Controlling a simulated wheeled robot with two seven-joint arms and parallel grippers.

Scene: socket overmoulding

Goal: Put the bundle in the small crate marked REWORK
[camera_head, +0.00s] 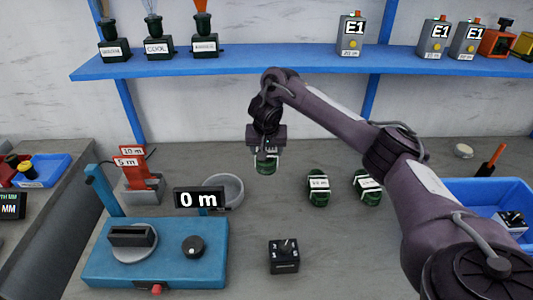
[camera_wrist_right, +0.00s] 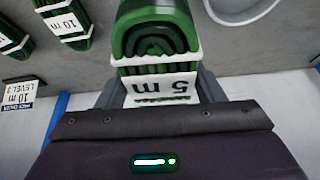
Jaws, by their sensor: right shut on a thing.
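My right gripper (camera_head: 266,150) is shut on a green coiled bundle (camera_head: 266,166) with a white band. It holds the bundle over the middle of the bench, to the right of a grey bowl. In the right wrist view the bundle (camera_wrist_right: 155,30) shows its coils and a "5 m" label between the fingers. A small blue crate (camera_head: 57,172) stands at the far left with coloured items in it; its label is too small to read. A larger blue crate (camera_head: 470,186) is at the right, partly behind my arm. I cannot make out REWORK on either. My left gripper is not in view.
Two banded green bundles (camera_head: 318,188) (camera_head: 367,188) lie right of the held one. A grey bowl (camera_head: 224,191), a blue machine (camera_head: 155,255) with a "0 m" display (camera_head: 199,199) and a black switch box (camera_head: 284,256) stand on the bench. A blue shelf (camera_head: 290,60) spans the back.

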